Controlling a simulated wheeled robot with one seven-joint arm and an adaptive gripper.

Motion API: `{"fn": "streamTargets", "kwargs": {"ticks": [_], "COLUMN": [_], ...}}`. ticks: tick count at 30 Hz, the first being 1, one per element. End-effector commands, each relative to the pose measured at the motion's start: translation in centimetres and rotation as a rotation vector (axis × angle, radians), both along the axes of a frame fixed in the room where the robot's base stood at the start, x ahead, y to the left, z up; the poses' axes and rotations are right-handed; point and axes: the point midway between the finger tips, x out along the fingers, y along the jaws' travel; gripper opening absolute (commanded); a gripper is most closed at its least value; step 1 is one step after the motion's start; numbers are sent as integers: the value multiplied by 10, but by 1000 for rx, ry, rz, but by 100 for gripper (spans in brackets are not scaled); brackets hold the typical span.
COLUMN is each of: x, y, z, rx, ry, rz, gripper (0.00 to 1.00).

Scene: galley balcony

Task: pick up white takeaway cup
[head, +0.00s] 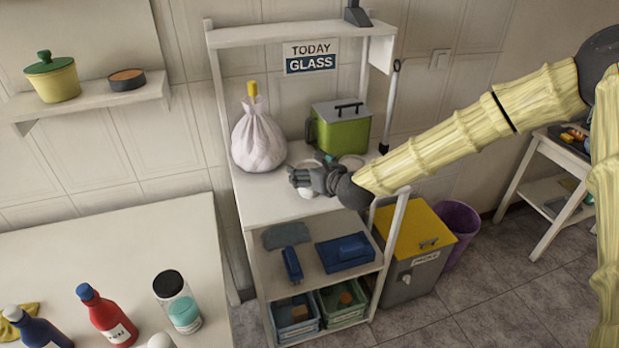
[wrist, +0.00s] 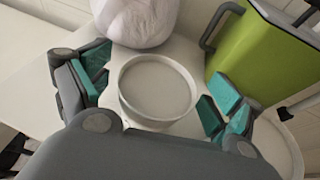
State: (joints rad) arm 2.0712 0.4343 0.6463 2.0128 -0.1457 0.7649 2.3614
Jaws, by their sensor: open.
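The white takeaway cup (wrist: 158,88) shows in the wrist view as a round white rim, seen from above, between the two spread fingers. A gap shows on each side of it, so the fingers do not appear to touch it. My gripper (head: 308,179) is open over the top board of the white shelf unit (head: 262,207), between a tied bag and the shelf's right edge. In the head view the gripper largely hides the cup; only small white patches show around the fingers.
A pale tied bag (head: 258,137) and a green lidded bin (head: 341,127) stand close by on the same board. A round white rim (wrist: 283,145) lies near the right finger. Blue items and crates fill the lower shelves. A yellow-lidded bin (head: 416,238) stands to the right.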

Motion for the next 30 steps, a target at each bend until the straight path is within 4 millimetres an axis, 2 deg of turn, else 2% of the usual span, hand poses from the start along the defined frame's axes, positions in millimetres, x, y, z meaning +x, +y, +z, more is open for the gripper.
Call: {"fn": "streamTargets", "kwargs": {"ticks": [6, 8, 13, 18, 25, 30], "x": [0, 0, 0, 0, 0, 0], "y": [0, 0, 0, 0, 0, 0], "z": [-1, -1, 0, 0, 1, 11], "rx": [0, 0, 0, -1, 0, 1], "ry": [0, 0, 0, 0, 0, -1], "rz": [1, 1, 1, 1, 1, 1], "gripper": [92, 83, 52, 49, 49, 49]}}
